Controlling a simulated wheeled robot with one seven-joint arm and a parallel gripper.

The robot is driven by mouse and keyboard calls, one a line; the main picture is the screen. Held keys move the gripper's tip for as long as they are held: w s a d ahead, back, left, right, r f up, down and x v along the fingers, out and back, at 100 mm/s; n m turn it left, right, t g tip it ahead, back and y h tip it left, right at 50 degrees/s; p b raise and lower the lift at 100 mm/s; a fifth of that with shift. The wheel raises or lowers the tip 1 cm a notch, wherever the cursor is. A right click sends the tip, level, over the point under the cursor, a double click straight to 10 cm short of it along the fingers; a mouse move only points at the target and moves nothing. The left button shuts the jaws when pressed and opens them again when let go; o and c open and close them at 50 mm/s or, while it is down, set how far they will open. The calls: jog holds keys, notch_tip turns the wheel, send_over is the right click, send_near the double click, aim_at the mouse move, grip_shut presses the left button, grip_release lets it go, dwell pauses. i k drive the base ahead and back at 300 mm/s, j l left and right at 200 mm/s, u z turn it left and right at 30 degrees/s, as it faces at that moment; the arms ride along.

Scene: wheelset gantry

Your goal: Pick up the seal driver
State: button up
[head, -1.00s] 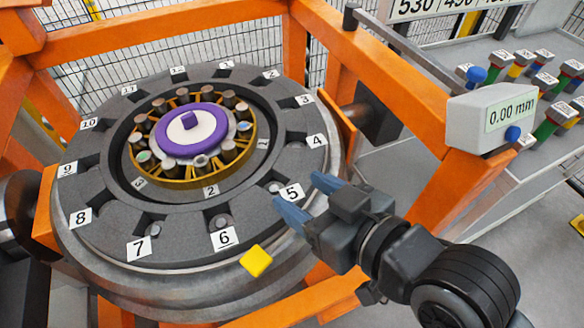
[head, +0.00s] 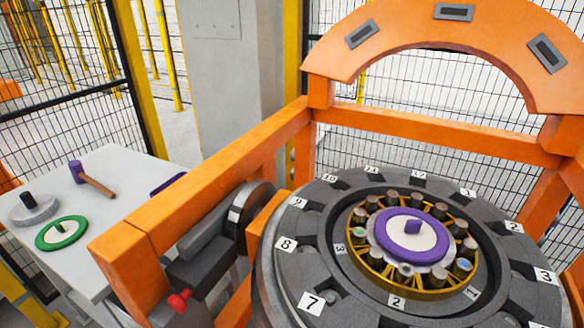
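I cannot tell for sure which piece is the seal driver. A round green-rimmed disc with a white centre and green knob (head: 62,232) lies on the side table at left. A grey disc with a black knob (head: 32,208) lies just behind it. A similar purple-rimmed disc with a white centre and purple knob (head: 411,236) sits on the yellow roller bearing (head: 367,268) in the middle of the big numbered ring. My gripper is outside the view.
The pale side table (head: 128,172) also holds a purple-headed mallet with a wooden handle (head: 92,178) and a partly hidden purple piece (head: 168,184). An orange gantry beam (head: 200,185) stands between table and numbered ring (head: 285,269). A grey device with a red knob (head: 180,300) sits below it.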

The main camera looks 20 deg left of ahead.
aim_at(32, 210)
jog(key=u, duration=1.7)
jog(key=i+l+u, duration=0.5)
jog(key=k+j, duration=0.05)
jog(key=k, duration=0.05)
